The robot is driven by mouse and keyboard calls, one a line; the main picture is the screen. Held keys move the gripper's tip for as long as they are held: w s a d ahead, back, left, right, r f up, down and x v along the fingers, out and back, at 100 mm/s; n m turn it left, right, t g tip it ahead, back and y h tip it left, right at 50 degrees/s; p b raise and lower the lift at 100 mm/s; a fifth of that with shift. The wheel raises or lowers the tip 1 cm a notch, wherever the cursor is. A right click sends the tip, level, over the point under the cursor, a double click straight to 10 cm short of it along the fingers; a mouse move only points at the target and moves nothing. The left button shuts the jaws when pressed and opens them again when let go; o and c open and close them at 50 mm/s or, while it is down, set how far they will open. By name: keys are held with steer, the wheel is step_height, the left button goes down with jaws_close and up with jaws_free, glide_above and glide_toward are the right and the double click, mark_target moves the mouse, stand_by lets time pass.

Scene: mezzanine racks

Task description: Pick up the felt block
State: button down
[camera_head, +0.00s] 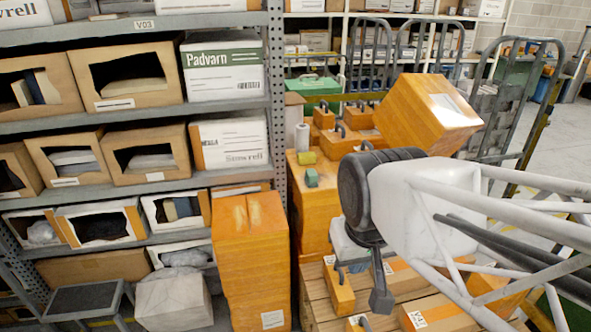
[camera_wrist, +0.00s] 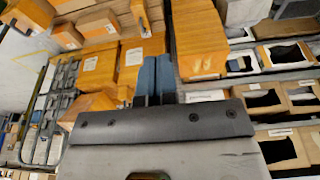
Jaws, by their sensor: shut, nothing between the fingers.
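A small teal-green block (camera_head: 311,178), which I take to be the felt block, sits on top of an orange box stack (camera_head: 313,212) in the middle of the head view. A yellow piece (camera_head: 306,158) lies just behind it. I cannot make out the block in the wrist view.
A white roll (camera_head: 302,137) stands behind the yellow piece. A tall orange carton (camera_head: 250,262) stands left of the stack. Grey shelving (camera_head: 130,112) with bins fills the left. A tilted orange box (camera_head: 427,113) is above my arm. Cartons lie on a wooden pallet (camera_head: 319,306) below.

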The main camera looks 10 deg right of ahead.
jaws_free()
stand_by(0.4)
steer(key=w+d+r+m, duration=0.1)
steer(key=w+r+m, duration=0.1)
steer(key=w, duration=0.7)
steer(key=w+d+r+m, duration=0.1)
steer(key=w+r+m, duration=0.1)
steer(key=w, duration=0.7)
steer(key=m+g, duration=0.3)
steer(key=m, duration=1.1)
glide_above(312, 172)
steer(key=s, duration=0.1)
step_height(312, 172, down, 26)
steer(key=shift+s+a+r, duration=0.1)
steer(key=shift+r, duration=0.1)
steer(key=shift+w+f, duration=0.4)
steer(key=shift+f, duration=0.15)
